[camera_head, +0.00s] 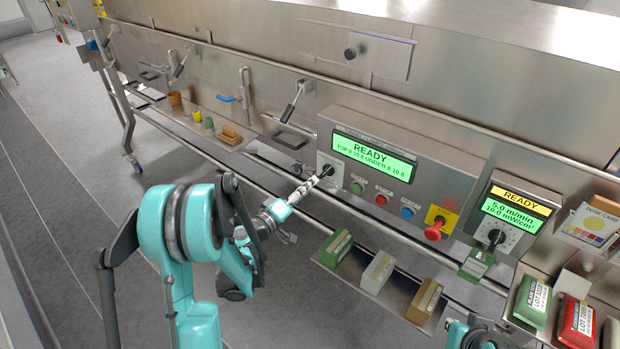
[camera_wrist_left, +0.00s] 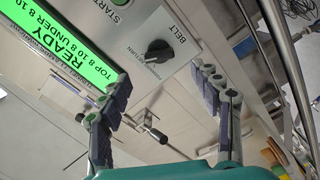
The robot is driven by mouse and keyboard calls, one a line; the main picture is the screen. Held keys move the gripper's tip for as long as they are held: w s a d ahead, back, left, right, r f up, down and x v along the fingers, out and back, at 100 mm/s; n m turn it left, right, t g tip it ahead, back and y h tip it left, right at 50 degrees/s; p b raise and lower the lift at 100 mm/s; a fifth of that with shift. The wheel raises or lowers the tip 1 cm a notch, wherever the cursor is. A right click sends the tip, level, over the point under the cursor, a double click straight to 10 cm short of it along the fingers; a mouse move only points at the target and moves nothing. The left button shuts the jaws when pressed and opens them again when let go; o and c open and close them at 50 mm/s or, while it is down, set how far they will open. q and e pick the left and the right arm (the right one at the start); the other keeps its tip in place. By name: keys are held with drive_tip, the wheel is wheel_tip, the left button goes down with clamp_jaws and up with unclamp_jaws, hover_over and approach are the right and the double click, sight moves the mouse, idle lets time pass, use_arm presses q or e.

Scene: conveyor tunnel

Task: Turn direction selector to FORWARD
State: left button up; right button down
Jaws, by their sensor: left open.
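The direction selector (camera_wrist_left: 158,50) is a black rotary knob on the grey control panel, with BELT printed beside it in the left wrist view. In the head view the selector (camera_head: 327,170) sits left of the green button, partly behind the gripper tips. My left gripper (camera_head: 312,183) is in front of it. In the left wrist view the fingers of this gripper (camera_wrist_left: 160,74) are spread, one to each side below the knob, with no visible contact. My right gripper is not in view.
A green READY display (camera_head: 373,158) is above the selector. Green (camera_head: 358,187), red (camera_head: 382,199) and blue (camera_head: 407,212) buttons and a red emergency stop (camera_head: 436,229) are to its right. A rail (camera_head: 400,237) runs below the panel, with boxes on low shelves.

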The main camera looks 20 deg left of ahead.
sight(322, 175)
use_arm(q)
drive_tip(key=b+x, duration=0.1)
drive_tip(key=x, duration=0.5)
drive_tip(key=shift+w+d+f, duration=0.1)
drive_tip(key=shift+w, duration=0.1)
drive_tip(key=shift+w+d+b, duration=0.2)
drive_tip(key=shift+w+b, duration=0.15)
drive_tip(key=shift+w, duration=0.25)
drive_tip(key=c, duration=1.2)
